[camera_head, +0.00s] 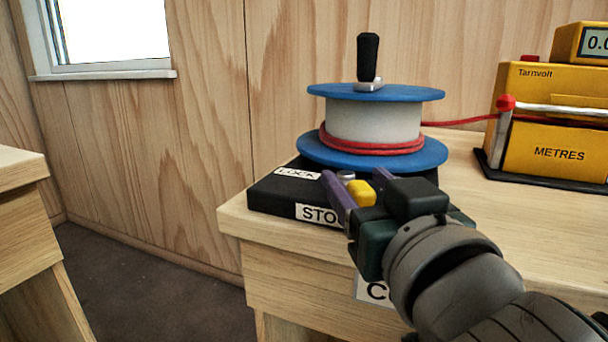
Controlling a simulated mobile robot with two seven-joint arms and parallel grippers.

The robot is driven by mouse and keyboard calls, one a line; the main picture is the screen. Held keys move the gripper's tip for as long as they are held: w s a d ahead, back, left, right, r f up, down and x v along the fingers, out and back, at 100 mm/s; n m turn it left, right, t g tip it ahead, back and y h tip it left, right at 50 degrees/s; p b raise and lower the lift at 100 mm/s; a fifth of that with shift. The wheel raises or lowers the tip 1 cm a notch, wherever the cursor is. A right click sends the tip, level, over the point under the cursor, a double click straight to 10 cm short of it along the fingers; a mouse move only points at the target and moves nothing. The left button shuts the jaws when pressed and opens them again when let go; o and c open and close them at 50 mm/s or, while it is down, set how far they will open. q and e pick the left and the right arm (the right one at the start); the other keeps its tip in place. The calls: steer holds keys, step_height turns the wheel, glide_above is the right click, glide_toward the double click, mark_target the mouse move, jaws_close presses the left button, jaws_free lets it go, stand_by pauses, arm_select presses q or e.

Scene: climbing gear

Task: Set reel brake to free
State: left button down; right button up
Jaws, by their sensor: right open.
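A blue-flanged reel (372,121) with red cord wound low on its white drum stands on a black base (268,194) on the wooden bench. A black crank handle (368,58) stands upright on top. The base carries a "LOCK" label (297,173) and a partly hidden label reading "STO" (316,214). A yellow knob (362,192) shows at the front of the base, with a small metal part behind it. My right gripper (355,187) is open, its purple fingers on either side of the yellow knob. Contact cannot be told. My left gripper is out of view.
A yellow meter box (549,122) marked "METRES" stands at the right on a dark mat. The red cord (460,122) runs from the reel to it. The bench top (466,208) is clear between them. Another wooden bench (24,220) is at the left.

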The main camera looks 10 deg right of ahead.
steer(key=shift+s, duration=0.15)
steer(key=shift+c, duration=0.5)
jaws_close()
